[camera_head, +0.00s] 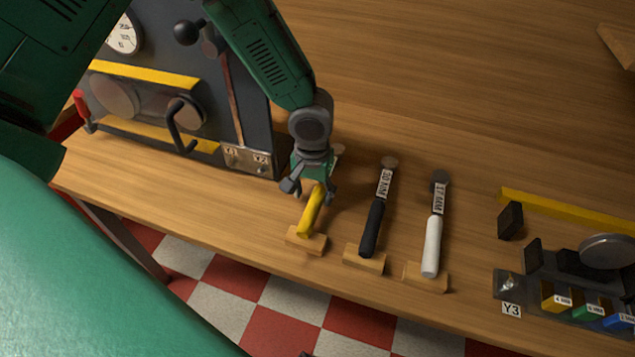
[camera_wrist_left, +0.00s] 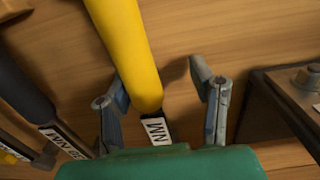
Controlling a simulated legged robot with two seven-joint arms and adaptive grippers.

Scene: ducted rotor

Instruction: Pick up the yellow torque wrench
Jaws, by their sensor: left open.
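The yellow torque wrench (camera_head: 311,213) lies on the wooden table with its handle on a small wooden block (camera_head: 307,240). My left gripper (camera_head: 310,190) is above it and hides most of its shaft. In the left wrist view, the yellow handle (camera_wrist_left: 128,48) passes between the two open fingers (camera_wrist_left: 162,90), nearer the left finger. Its labelled shaft runs under the green gripper body. I cannot tell whether a finger touches it. My right gripper is not in view.
A black-handled wrench (camera_head: 372,228) and a white-handled wrench (camera_head: 432,247) lie to the right. A dark panel with gauge and levers (camera_head: 222,125) stands left. A rack of coloured blocks (camera_head: 512,285) is at the right. The table behind is mostly clear.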

